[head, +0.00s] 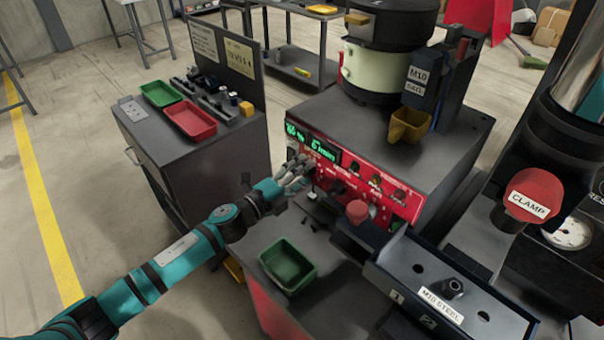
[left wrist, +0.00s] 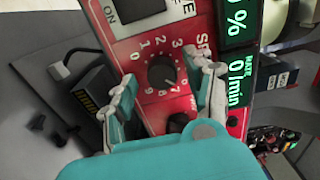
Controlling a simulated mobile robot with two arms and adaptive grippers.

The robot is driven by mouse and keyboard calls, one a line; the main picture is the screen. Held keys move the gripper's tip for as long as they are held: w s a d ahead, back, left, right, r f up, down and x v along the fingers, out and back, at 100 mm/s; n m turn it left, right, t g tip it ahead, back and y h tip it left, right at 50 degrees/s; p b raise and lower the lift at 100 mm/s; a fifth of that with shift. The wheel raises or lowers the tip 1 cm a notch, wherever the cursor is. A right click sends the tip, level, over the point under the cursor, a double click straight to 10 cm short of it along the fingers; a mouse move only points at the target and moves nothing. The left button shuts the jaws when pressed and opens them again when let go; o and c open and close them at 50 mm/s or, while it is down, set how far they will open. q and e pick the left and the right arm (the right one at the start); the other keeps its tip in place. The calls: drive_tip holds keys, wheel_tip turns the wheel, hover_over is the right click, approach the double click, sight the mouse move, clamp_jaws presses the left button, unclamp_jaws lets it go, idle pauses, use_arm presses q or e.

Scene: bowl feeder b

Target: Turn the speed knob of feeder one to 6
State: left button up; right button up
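The feeder's red front panel (head: 330,170) stands in the middle of the head view, with green displays along its upper left. In the left wrist view a black round speed knob (left wrist: 162,71) sits on the red panel inside a ring of white numbers. The knob's pointer is too small to read surely. My left gripper (head: 294,174) is at the panel's left end in the head view and hides the knob there. In the left wrist view its fingers (left wrist: 160,84) are apart, one on each side of the knob, with gaps visible. My right gripper is not in view.
A second black knob (left wrist: 178,122) lies close to the right finger. A red button (head: 357,211) stands right of my gripper. A green tray (head: 288,264) sits on the bench in front. A grey cabinet with a red tray (head: 190,119) stands left. A yellow chute (head: 408,125) hangs above the panel.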

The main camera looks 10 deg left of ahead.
use_arm(q)
drive_tip(key=shift+s, duration=0.1)
drive_tip(key=v, duration=1.2)
